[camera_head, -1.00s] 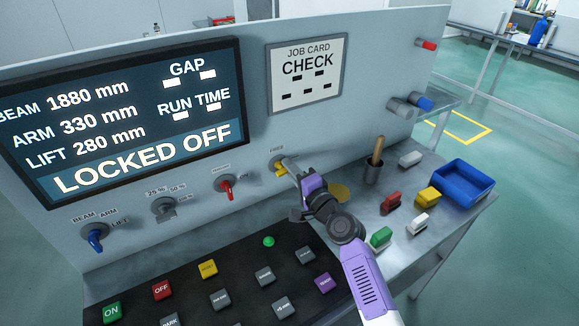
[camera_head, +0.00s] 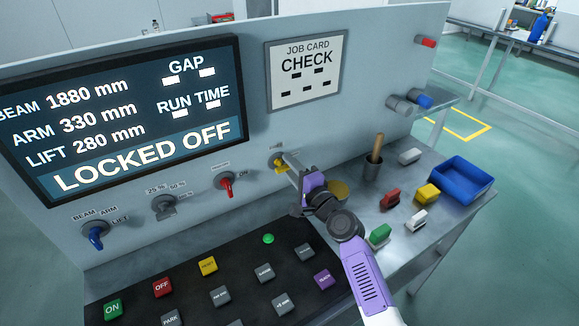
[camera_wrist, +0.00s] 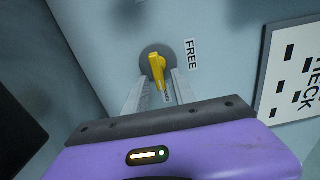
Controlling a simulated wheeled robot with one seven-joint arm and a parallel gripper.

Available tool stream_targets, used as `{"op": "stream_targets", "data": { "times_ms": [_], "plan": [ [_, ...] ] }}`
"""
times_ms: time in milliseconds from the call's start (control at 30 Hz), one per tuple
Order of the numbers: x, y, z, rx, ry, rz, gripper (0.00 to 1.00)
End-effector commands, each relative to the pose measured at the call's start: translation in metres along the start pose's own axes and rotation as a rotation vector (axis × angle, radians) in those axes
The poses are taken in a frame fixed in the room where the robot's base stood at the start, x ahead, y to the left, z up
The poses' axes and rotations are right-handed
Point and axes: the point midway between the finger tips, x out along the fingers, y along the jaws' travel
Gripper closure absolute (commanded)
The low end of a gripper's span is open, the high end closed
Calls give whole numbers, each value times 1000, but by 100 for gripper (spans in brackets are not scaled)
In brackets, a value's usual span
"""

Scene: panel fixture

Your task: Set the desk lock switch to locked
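The desk lock switch is a yellow lever (camera_head: 281,164) on a round grey base, low on the upright panel below the job card. In the wrist view, the lever (camera_wrist: 158,70) sits near the middle, beside a label reading FREE (camera_wrist: 191,54). My gripper (camera_head: 290,161) is at the switch. In the wrist view its two fingers (camera_wrist: 158,88) stand apart on either side of the lever, with gaps visible. The gripper looks open. A LOCKED label is not visible. The panel screen (camera_head: 130,115) reads LOCKED OFF.
A red switch (camera_head: 227,186), a grey selector (camera_head: 164,207) and a blue switch (camera_head: 95,236) line the panel to the left. A black button board (camera_head: 235,265) lies below. A cup with a wooden handle (camera_head: 373,168), coloured blocks and a blue tray (camera_head: 462,176) stand right.

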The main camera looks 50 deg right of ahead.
Motion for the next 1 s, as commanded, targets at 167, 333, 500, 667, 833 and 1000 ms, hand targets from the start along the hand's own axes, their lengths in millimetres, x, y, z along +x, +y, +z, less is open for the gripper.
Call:
{"op": "stream_targets", "data": {
  "times_ms": [167,333,500,667,833,1000],
  "plan": [
    [0,-1,1,-1,-1,-1,67],
    [-2,-1,1,-2,-2,-2,67],
    [-21,0,1,-2,-1,0,67],
    [-48,1,0,-2,-1,1,67],
    [-69,1,0,-1,-1,0,67],
    [-78,0,0,-1,-1,-1,67]
  ]
}}
